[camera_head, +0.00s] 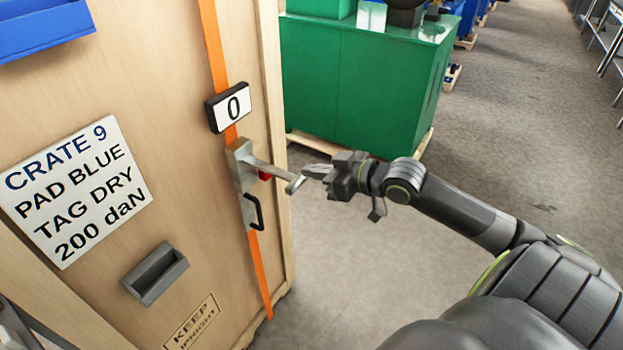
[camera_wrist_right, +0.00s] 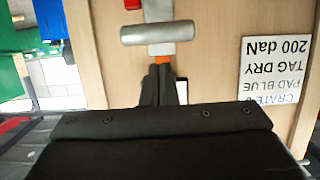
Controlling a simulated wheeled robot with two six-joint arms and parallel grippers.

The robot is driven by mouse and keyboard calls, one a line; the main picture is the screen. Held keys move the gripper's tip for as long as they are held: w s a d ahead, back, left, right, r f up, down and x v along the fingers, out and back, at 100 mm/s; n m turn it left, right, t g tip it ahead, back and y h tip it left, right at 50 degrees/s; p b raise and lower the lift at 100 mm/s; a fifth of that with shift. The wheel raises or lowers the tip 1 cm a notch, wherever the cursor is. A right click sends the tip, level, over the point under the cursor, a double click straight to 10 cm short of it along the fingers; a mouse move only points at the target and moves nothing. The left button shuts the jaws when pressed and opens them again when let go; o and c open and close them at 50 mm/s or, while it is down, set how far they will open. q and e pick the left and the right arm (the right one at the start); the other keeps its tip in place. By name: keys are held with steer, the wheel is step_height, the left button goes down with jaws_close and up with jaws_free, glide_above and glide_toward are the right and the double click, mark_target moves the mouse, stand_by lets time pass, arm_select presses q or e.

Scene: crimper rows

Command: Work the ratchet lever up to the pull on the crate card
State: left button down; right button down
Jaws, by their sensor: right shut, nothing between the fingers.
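The ratchet (camera_head: 241,165) sits on an orange strap (camera_head: 213,45) down the wooden crate. Its lever (camera_head: 268,170) sticks out from the crate and ends in a grey crossbar (camera_head: 295,184). The crossbar also shows in the right wrist view (camera_wrist_right: 157,33). The display (camera_head: 231,107) above the ratchet reads 0. The crate card (camera_head: 75,190) reads CRATE 9, PAD BLUE, TAG DRY, 200 daN. My right gripper (camera_head: 312,172) is shut and empty beside the crossbar; I cannot tell whether they touch. My left gripper is not in view.
A black loop handle (camera_head: 253,212) and a small red part (camera_head: 264,175) are by the ratchet. A grey holder (camera_head: 155,274) and a blue bin (camera_head: 40,28) are on the crate face. A green cabinet (camera_head: 355,85) stands behind. The floor (camera_head: 340,250) right of the crate is clear.

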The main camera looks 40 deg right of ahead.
steer(key=shift+w+a+f, duration=0.1)
steer(key=shift+w+f, duration=0.15)
steer(key=shift+f, duration=0.25)
steer(key=shift+w+a+f, duration=0.1)
steer(key=shift+w+f, duration=0.1)
steer(key=shift+f, duration=0.3)
